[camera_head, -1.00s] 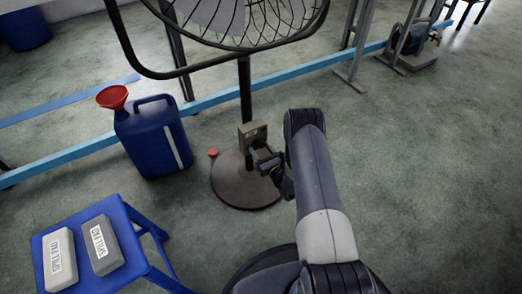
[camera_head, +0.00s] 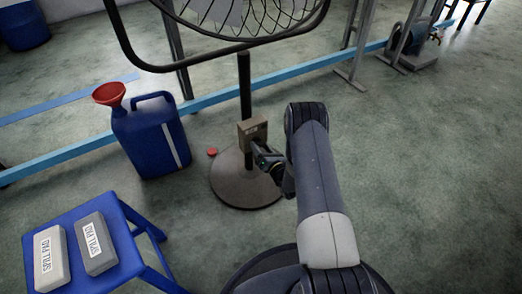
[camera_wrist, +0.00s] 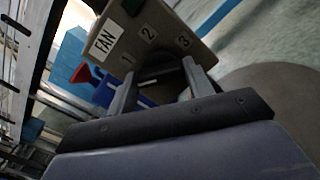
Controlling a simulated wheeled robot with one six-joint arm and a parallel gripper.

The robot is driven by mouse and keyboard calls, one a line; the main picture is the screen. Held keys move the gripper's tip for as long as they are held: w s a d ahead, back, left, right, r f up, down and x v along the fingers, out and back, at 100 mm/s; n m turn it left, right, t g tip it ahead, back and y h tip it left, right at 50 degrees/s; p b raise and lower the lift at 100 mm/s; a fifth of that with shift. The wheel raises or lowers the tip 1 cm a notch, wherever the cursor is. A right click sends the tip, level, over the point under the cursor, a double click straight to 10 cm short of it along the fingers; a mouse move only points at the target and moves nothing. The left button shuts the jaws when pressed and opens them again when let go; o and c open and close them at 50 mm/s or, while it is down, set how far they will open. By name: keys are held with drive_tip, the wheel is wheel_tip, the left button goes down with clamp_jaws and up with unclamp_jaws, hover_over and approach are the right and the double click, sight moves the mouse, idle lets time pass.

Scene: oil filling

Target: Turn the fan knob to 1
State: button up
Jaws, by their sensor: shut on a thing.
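The fan's control box (camera_head: 252,130) sits on the fan's post, and it fills the top of the wrist view (camera_wrist: 165,30). It carries a FAN label, the numbers 1, 2 and 3 and a green patch. My gripper (camera_wrist: 160,72) is at the box face with its two fingers either side of a dark knob (camera_wrist: 158,78), shut on it. In the head view my gripper (camera_head: 259,150) touches or nearly touches the box.
A blue jerrycan (camera_head: 150,135) with a red funnel (camera_head: 109,94) stands left of the fan base (camera_head: 240,185). A red cap (camera_head: 212,152) lies by the base. A blue stool (camera_head: 130,240) holds two spill pads. Floor right of my arm is clear.

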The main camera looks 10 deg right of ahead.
drive_tip(key=m+b, duration=0.1)
drive_tip(key=m, duration=0.4)
drive_tip(key=shift+m, duration=0.3)
idle(0.4)
drive_tip(key=o, duration=1)
drive_tip(key=shift+s, duration=0.1)
drive_tip(key=p+v, duration=0.3)
drive_tip(key=v, duration=0.7)
drive_tip(key=shift+s+d, duration=0.15)
drive_tip(key=shift+s, duration=0.15)
